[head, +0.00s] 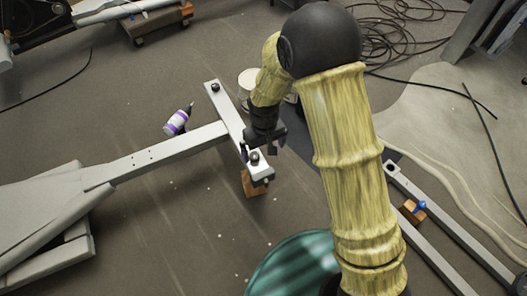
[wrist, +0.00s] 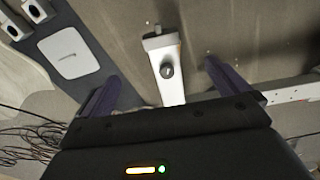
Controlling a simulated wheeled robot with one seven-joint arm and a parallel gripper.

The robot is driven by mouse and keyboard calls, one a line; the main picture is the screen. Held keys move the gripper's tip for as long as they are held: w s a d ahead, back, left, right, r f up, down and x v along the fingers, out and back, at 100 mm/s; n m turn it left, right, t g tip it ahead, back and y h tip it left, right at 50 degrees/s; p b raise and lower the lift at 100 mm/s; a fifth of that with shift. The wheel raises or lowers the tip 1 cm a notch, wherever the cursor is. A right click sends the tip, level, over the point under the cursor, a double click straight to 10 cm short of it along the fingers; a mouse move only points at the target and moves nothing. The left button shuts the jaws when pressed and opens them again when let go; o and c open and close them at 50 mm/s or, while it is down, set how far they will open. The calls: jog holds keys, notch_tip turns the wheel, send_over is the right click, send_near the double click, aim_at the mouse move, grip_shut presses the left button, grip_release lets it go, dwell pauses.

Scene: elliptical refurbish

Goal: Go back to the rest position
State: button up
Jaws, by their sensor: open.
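My gripper (head: 262,148) is at the end of my yellow-sleeved arm, close to a white crossbar (head: 225,112) in the head view. In the wrist view my gripper (wrist: 160,78) is open, its two dark fingers spread wide. A white bar end with a black knob (wrist: 167,71) shows between the fingers, and nothing is seen held. I cannot tell whether the fingers touch the bar. My arm hides part of the floor behind it.
The crossbar joins a long grey beam (head: 160,155), with a wooden block (head: 254,185) under its near end. A purple-labelled bottle (head: 177,122) lies left of it. A white can (head: 249,78) stands behind. A teal round object (head: 290,267) is in front. Cables (head: 405,30) lie back right.

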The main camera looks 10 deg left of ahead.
jog(key=shift+r, duration=0.25)
dwell(0.3)
jog(key=d+r+m+t+p, duration=0.1)
jog(key=d+r+m+p, duration=0.25)
jog(key=d+r, duration=0.9)
jog(key=s+d+r+m+t+p, duration=0.1)
jog(key=s+d+r+m+p, duration=0.1)
jog(key=s+d+r, duration=0.4)
jog(key=s+d+r+m+t+p, duration=0.1)
jog(key=s+d+r+m+p, duration=0.2)
jog(key=d, duration=0.5)
notch_tip(320, 180, up, 39)
jog(key=p, duration=3.7)
jog(key=shift+w+p, duration=0.35)
jog(key=shift+w, duration=0.1)
jog(key=shift+n, duration=0.25)
